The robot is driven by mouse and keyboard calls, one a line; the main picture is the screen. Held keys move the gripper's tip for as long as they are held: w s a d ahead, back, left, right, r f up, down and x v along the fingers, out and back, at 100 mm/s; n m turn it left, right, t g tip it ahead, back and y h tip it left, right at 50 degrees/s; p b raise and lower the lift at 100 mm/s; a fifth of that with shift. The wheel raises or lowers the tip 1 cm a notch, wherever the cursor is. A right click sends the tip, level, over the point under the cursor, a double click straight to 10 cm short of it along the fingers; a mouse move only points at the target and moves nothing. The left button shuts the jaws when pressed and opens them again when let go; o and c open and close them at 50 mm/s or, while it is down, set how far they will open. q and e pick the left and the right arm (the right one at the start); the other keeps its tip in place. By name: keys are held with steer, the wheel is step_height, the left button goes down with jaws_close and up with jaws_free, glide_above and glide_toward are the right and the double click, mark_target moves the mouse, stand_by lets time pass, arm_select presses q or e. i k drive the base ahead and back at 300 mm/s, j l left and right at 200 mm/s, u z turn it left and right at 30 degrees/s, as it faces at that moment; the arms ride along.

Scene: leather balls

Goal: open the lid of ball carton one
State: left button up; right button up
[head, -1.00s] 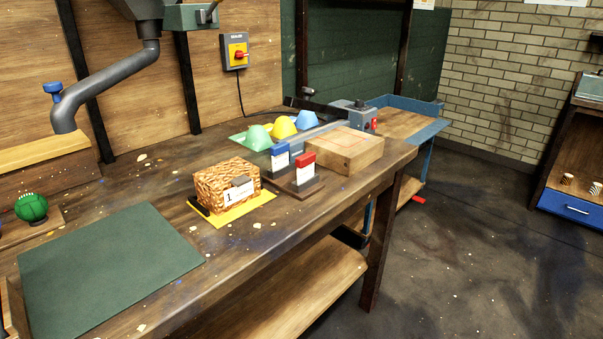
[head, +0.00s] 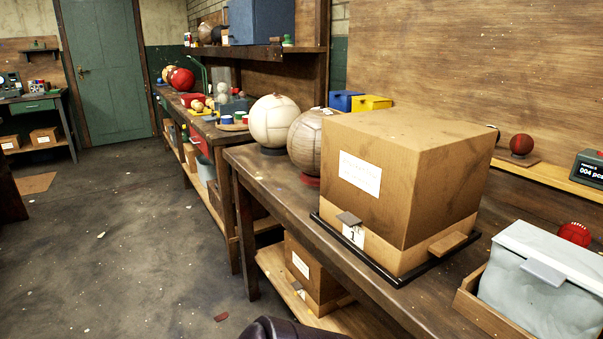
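A large brown cardboard carton (head: 385,243) with a small white label marked "1" stands on a black base on the bench in the head view. Its tall upper part, which looks like a deep lid (head: 440,180), bears a larger white label and sits down over the lower part, closed. The carton's inside is hidden. Neither of my grippers shows in the view.
A pale ball (head: 271,121) and a tan ball (head: 306,141) stand behind the carton on the bench (head: 265,175). A grey-white lidded box (head: 540,290) is close at its right. Another carton (head: 310,270) sits on the lower shelf. The floor at left (head: 130,230) is mostly open.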

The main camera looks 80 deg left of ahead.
mark_target(405, 175)
steer(key=u, duration=2.2)
steer(key=j, duration=0.3)
